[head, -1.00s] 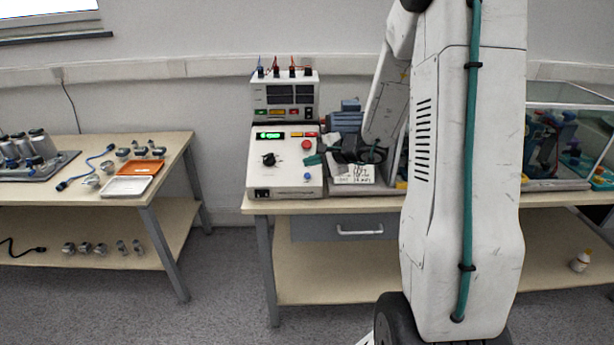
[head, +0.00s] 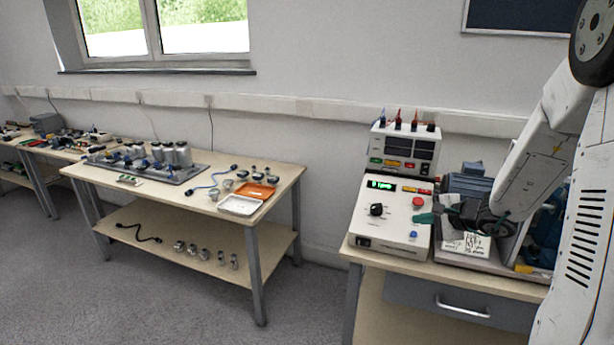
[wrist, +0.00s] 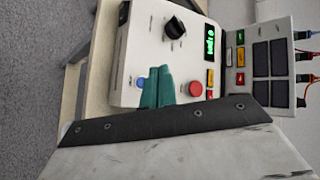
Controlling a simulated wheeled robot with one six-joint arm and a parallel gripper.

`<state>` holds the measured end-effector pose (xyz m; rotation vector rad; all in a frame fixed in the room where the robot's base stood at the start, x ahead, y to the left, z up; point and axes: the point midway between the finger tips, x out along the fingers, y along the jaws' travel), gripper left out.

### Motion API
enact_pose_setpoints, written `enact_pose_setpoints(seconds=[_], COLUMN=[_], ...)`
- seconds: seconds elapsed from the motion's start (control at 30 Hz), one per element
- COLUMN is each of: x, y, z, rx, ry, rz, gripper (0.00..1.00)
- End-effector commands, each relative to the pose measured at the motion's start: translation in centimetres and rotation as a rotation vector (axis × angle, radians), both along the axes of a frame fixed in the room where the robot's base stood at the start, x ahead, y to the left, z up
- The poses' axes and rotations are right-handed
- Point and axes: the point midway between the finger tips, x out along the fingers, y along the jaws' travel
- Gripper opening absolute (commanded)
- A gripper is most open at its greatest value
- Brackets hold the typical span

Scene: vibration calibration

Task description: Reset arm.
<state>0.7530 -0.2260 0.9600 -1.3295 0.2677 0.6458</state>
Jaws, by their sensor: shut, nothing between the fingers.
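My arm (head: 545,150) reaches in from the right side of the head view, over the right bench. My gripper (head: 424,218) has green fingertips and is shut with nothing between them. In the head view it is at the right edge of the control box (head: 390,215), near the red and blue buttons. In the wrist view my gripper (wrist: 157,88) points at the box's panel, between the blue button (wrist: 140,82) and the red button (wrist: 195,89). The black knob (wrist: 175,27) and a lit green display (wrist: 209,42) also show there. I cannot tell whether the fingertips touch the panel.
A blue motor unit (head: 468,182) and a labelled white card (head: 466,243) are beside the box, close to my wrist. A power supply (head: 405,145) with upright leads stands behind it. A left bench (head: 285,185) holds an orange tray (head: 255,191) and a white tray (head: 240,205). Floor between benches is clear.

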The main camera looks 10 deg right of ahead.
Motion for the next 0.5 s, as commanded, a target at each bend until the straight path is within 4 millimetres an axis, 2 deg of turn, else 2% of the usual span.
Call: enact_pose_setpoints(seconds=[0.13,0.2,0.27,0.37,0.5], x=[-0.7,-2.0,-3.4,-6.4,-12.1], y=[1.3,2.9,4.6,8.5,13.9], z=[-0.2,-0.7,-0.3,1.3,4.0], rx=[0.053,0.074,0.076,0.050,-0.048], ry=[0.027,0.065,0.094,0.150,0.252], rz=[0.038,0.107,0.188,0.365,0.638], gripper=[0.00,0.00,0.00,0.00,0.00])
